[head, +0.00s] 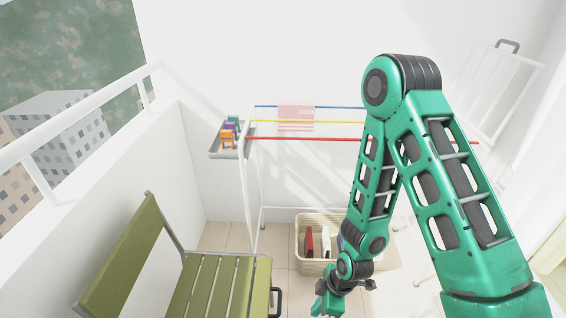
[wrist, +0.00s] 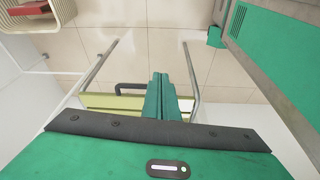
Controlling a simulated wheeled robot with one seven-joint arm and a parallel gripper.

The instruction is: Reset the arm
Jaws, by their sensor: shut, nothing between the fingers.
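My green arm is folded, with its elbow high at the right of the head view. My gripper (head: 326,301) hangs low in front of the beige basket, pointing down. In the wrist view my gripper (wrist: 160,84) shows its green fingers shut together with nothing between them. Behind them lie the tiled floor and the green chair.
A green slatted chair (head: 218,287) stands at the front left, close to my gripper. A beige basket (head: 310,266) with several items sits on the floor. Behind it, a drying rack (head: 252,192) carries a pink cloth (head: 296,118) and a tray (head: 215,155) of coloured pegs. A railing (head: 80,114) runs along the left.

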